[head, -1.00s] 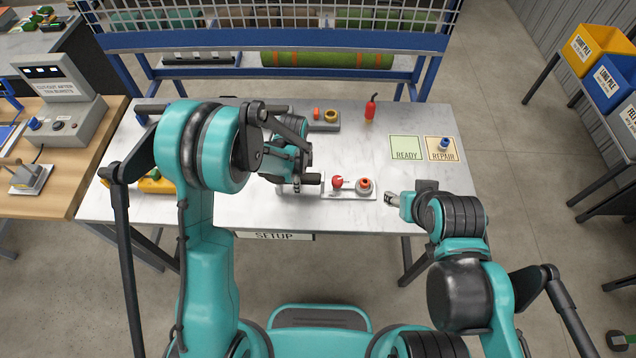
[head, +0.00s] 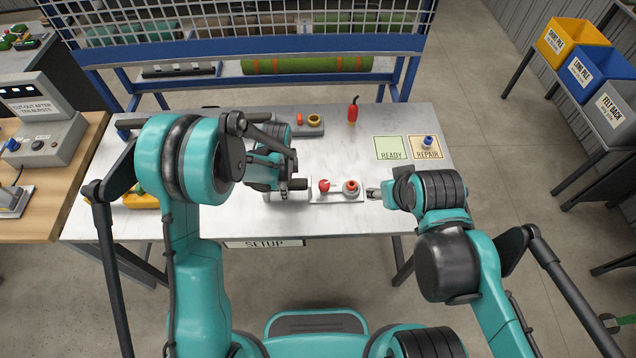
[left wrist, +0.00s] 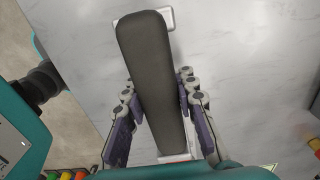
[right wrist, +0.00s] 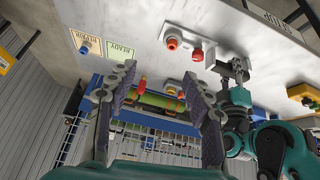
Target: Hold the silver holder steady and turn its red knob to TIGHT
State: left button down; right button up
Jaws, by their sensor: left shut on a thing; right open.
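The silver holder (head: 337,196) lies near the front middle of the table, its pale plate carrying a red knob (head: 325,186) and a silver round piece with an orange-red top (head: 351,188). The knob also shows in the right wrist view (right wrist: 197,55). I cannot read any TIGHT mark. My left gripper (left wrist: 158,100) is shut on a long dark grip bar, with a finger on each side; pale ends show beyond the bar. In the head view it is left of the knob. My right gripper (head: 373,193) is open and empty, just right of the orange-red-topped piece.
A tray with orange and yellow rings (head: 308,123) and a red bottle (head: 353,112) stand farther back. A green READY square (head: 390,148) and a REPAIR square (head: 425,153) with a blue-topped piece lie at right. The right front tabletop is mostly clear.

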jog(key=w+a+n+g, duration=0.3)
jog(key=w+a+n, duration=0.25)
jog(key=w, duration=0.25)
jog(key=n+g, duration=0.3)
jog(key=n, duration=0.5)
send_over(324, 184)
notch_tip(324, 184, down, 8)
notch_tip(324, 184, down, 12)
jog(key=shift+w+r, duration=0.15)
jog(key=shift+r, duration=0.1)
jog(key=c, duration=1.2)
